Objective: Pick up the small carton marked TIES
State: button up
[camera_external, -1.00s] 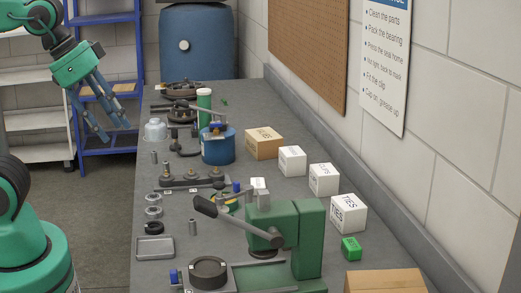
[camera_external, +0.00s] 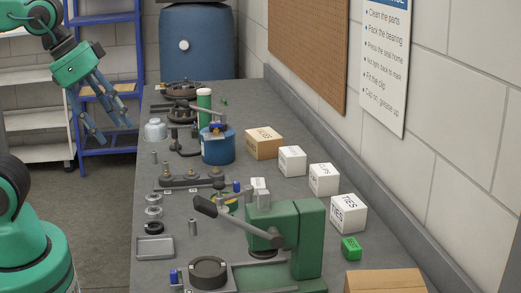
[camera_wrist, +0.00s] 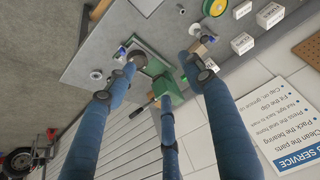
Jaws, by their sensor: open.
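The small white carton marked TIES (camera_external: 348,213) stands on the right side of the bench, near the wall, behind a small green box. Its lettering faces the external camera. My gripper (camera_external: 105,125) is at the upper left, off the bench's left edge and far from the carton. Its blue fingers are spread and empty. In the wrist view the fingers of my gripper (camera_wrist: 160,80) hang apart over the bench.
A white carton marked CLIPS (camera_external: 324,179), another white carton (camera_external: 292,160) and a tan box (camera_external: 264,143) line up behind the TIES carton. The green box (camera_external: 351,248) and a cardboard box (camera_external: 385,281) are in front. A green press (camera_external: 307,238) stands to its left.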

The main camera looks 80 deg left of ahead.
jog(key=o, duration=0.8)
jog(key=w+a+r+p, duration=0.1)
jog(key=w+p, duration=0.1)
jog(key=w, duration=1.3)
jog(key=w+a+r+p, duration=0.1)
jog(key=w+a+p, duration=0.1)
jog(key=w, duration=1.3)
jog(key=shift+n+g, duration=0.6)
jog(key=w+a+f+p, duration=0.1)
jog(key=w+f, duration=0.5)
jog(key=w, duration=0.2)
jog(key=w+a+f+p, duration=0.1)
jog(key=w+f, duration=0.6)
jog(key=w, duration=0.1)
jog(key=w+a+f+p, duration=0.1)
jog(key=w+f+p, duration=0.1)
jog(key=w+f, duration=0.4)
jog(key=shift+w+a+f, duration=0.15)
jog(key=shift+w+a, duration=0.05)
jog(key=shift+w, duration=0.3)
jog(key=shift+w+a+f, duration=0.1)
jog(key=shift+w+a, duration=0.1)
jog(key=shift+w, duration=0.25)
